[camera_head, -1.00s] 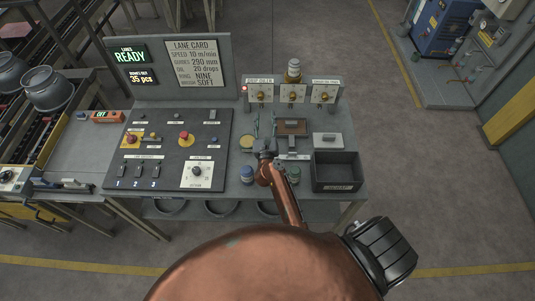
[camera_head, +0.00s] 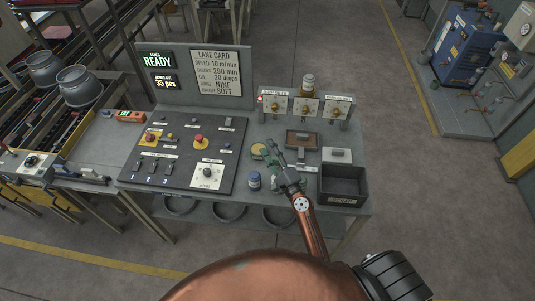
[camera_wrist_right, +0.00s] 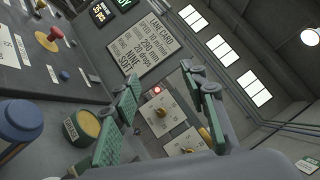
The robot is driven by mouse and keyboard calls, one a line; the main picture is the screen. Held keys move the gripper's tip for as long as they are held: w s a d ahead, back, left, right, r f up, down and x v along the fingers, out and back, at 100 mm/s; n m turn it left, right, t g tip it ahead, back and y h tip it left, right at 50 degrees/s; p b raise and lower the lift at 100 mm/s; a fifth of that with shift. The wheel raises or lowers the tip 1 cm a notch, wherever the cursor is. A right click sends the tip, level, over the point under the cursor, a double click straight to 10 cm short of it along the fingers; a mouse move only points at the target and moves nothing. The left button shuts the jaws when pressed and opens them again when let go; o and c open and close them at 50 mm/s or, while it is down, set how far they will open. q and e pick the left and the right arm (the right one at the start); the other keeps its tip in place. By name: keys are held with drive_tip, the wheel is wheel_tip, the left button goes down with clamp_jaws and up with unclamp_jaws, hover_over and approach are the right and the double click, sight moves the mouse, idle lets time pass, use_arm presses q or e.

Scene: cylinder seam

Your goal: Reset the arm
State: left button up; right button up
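My right gripper (camera_head: 285,152) is over the right part of the grey bench (camera_head: 262,199), beside the control panel. Its two green-padded fingers stand apart, with nothing between them. The right wrist view also shows the open fingers (camera_wrist_right: 165,100), with the lane card and the valve panel beyond them. My copper-coloured right arm (camera_head: 312,232) reaches up to it from the bottom of the head view. My left gripper is in neither view now.
A blue-lidded jar (camera_head: 254,181) stands left of the gripper, and a yellow-topped tin (camera_head: 257,149) is close to its fingers. A dark scrap bin (camera_head: 343,199) is to its right. A brown tray (camera_head: 301,136) and the valve panel (camera_head: 334,110) lie beyond. Open floor (camera_head: 400,170) is at the right.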

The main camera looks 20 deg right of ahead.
drive_tip(key=shift+s+a+f+n+y, duration=0.15)
drive_tip(key=shift+s+a+n+y, duration=0.2)
drive_tip(key=shift+n, duration=0.35)
